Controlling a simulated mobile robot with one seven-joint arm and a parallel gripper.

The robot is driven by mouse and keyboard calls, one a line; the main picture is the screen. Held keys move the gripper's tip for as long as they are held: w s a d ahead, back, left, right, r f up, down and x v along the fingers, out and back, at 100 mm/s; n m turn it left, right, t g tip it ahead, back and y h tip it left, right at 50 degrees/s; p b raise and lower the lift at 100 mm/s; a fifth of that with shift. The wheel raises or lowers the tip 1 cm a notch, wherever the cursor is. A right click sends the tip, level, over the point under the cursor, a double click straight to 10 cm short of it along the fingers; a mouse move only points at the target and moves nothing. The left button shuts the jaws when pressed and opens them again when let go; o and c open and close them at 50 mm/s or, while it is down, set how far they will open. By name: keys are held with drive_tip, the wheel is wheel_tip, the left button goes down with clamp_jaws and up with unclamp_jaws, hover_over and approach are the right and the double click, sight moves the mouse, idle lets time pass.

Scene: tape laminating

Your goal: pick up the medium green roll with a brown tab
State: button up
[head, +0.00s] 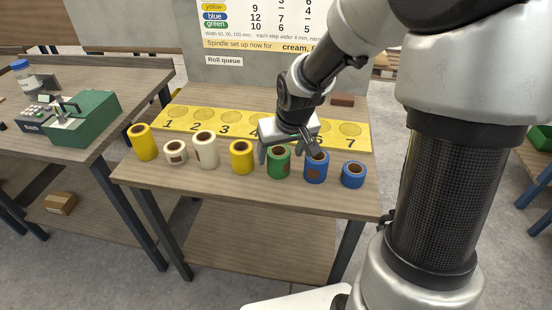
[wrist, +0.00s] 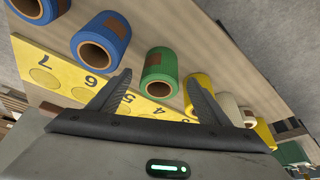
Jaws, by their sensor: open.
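The green roll (head: 279,163) stands upright on the table, in the middle of a row of rolls, with a brown tab on its side facing the head camera. It is the only green roll in the row. In the wrist view the green roll (wrist: 160,70) lies ahead, between the two finger directions, with its brown tab on the upper side. My gripper (head: 289,152) is open and empty, with its fingers spread above and around the green roll's place in the head view.
A blue roll (head: 316,168) with a brown tab stands close right of the green one, and a yellow roll (head: 242,157) stands to its left. A shorter blue roll (head: 353,174) is farther right. A yellow numbered strip (head: 185,120) lies behind the row. The table front (head: 220,193) is clear.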

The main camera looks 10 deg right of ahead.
drive_tip(key=b+x, duration=0.2)
drive_tip(key=x, duration=0.3)
drive_tip(key=shift+w+f, duration=0.1)
drive_tip(key=shift+f, duration=0.2)
drive_tip(key=shift+c, duration=0.3)
drive_tip(key=c, duration=1.1)
